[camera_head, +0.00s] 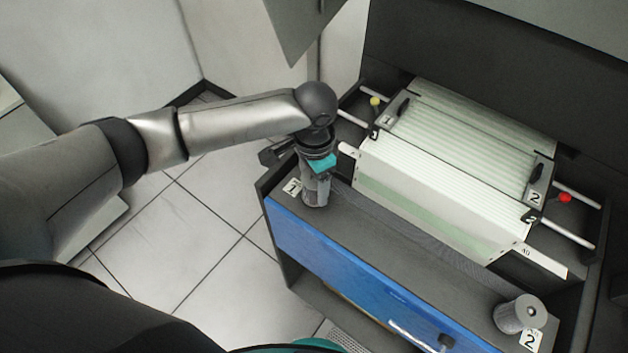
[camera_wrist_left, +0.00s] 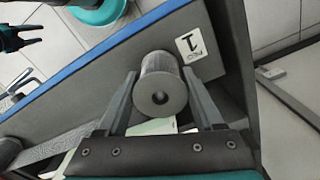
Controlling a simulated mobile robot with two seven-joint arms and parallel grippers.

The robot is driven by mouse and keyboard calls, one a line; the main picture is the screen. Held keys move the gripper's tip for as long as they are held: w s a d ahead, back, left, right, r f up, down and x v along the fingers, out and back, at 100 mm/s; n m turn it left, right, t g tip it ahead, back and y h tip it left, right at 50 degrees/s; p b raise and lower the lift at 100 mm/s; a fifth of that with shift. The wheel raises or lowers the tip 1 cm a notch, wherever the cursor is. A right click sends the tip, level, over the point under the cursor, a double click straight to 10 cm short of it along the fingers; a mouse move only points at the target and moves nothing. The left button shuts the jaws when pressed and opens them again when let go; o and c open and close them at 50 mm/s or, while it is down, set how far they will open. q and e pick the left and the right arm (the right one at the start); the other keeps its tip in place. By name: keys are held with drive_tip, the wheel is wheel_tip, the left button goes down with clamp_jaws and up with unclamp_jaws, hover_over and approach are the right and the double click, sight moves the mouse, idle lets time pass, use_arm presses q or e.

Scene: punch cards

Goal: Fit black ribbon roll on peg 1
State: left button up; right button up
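A dark grey ribbon roll (camera_wrist_left: 160,84) with a hole in its end face is close to the "1" label (camera_wrist_left: 193,45) in the left wrist view. In the head view the same roll (camera_head: 315,190) shows below my left gripper (camera_head: 318,178), beside the "1" label (camera_head: 292,188) at the left end of the dark ledge. My left fingers lie along both sides of the roll and appear shut on it. Peg 1 is hidden; I cannot tell whether the roll is around it.
A second grey roll (camera_head: 520,314) stands at the ledge's right end near the "2" label (camera_head: 531,339). A pale card block (camera_head: 440,190) sits behind the ledge (camera_head: 400,240). Rods with a yellow knob (camera_head: 376,101) and a red knob (camera_head: 565,197) flank it. A blue panel (camera_head: 350,265) covers the front.

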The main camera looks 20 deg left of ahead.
use_arm(q)
drive_tip(key=o, duration=0.4)
wheel_tip(320, 180, up, 15)
drive_tip(key=shift+r+p, duration=0.15)
drive_tip(key=shift+p, duration=0.2)
